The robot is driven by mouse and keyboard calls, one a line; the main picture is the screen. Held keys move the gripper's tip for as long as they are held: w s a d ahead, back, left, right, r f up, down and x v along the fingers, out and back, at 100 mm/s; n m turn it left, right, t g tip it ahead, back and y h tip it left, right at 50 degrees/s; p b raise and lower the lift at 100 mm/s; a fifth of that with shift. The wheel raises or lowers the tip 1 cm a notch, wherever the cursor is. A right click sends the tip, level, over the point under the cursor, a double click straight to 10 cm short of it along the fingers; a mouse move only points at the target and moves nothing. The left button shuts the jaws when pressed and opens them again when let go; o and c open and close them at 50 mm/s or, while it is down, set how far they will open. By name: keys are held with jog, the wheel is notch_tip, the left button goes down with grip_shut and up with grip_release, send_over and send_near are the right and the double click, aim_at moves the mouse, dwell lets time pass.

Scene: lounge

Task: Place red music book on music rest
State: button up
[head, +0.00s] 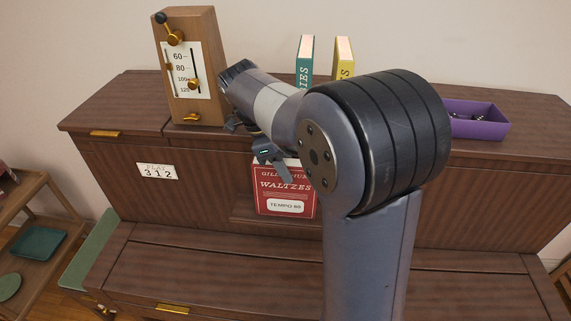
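The red music book (284,202) stands nearly upright, with its cover towards me, against the front panel of the brown wooden piano. The cover reads "WALTZES" and has a white tempo label. Its lower edge is at a narrow ledge that I take for the music rest (240,216). My gripper (282,173) is at the book's top edge, and one dark finger overlaps the upper cover. My arm hides much of the gripper and part of the book's right side. I cannot tell whether the fingers are open or hold the book.
A wooden metronome (190,60) stands on the piano top left of my arm. A teal book (305,62) and a yellow book (343,60) stand behind my arm. A purple tray (480,130) is at right. A wooden shelf (45,235) with a green tray (37,243) is at left.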

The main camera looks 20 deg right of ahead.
jog(key=shift+o, duration=0.2)
jog(key=v, duration=1.2)
jog(key=shift+b, duration=0.45)
